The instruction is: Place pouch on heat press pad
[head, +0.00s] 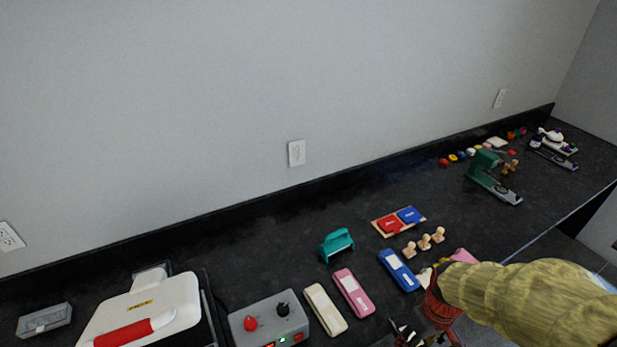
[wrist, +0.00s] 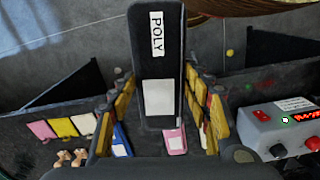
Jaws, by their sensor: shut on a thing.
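A black pouch (wrist: 158,75) with a white "POLY" label and a white square stands between my fingers in the wrist view. My gripper (wrist: 157,88) is shut on it, with a yellow-padded finger on either side. In the head view my gripper (head: 413,338) is at the bottom edge, right of the pink case; the pouch is mostly cut off or hidden there. The white heat press (head: 150,305) with a red handle (head: 135,333) is at the bottom left, well left of my gripper. Its pad is not clearly visible.
A grey control box (head: 268,318) stands between the press and my gripper. Cream (head: 325,309), pink (head: 353,292) and blue (head: 399,270) cases lie beside it. A teal tool (head: 336,244), wooden stamps (head: 424,242) and ink pads (head: 399,221) are behind. The counter's back left is clear.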

